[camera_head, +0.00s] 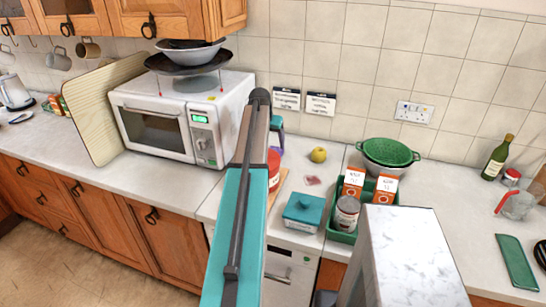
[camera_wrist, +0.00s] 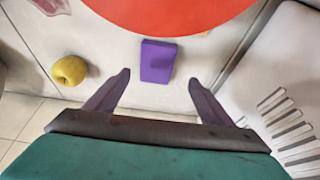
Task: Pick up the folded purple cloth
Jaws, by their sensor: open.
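The folded purple cloth (camera_wrist: 158,61) is a small flat rectangle lying on the pale worktop in the wrist view. My gripper (camera_wrist: 159,80) is open, with one dark finger on each side of the cloth in the picture. Nothing is between the fingertips that I can see them touching, and the height above the cloth is hard to judge. In the head view my arm hides most of the gripper and the cloth's area.
A round red object (camera_wrist: 165,12) stands close beside the cloth. A yellow apple (camera_wrist: 69,70) lies to the left; it also shows in the head view (camera_head: 318,155). The white microwave (camera_head: 178,117) and a teal lidded box (camera_head: 303,212) are nearby.

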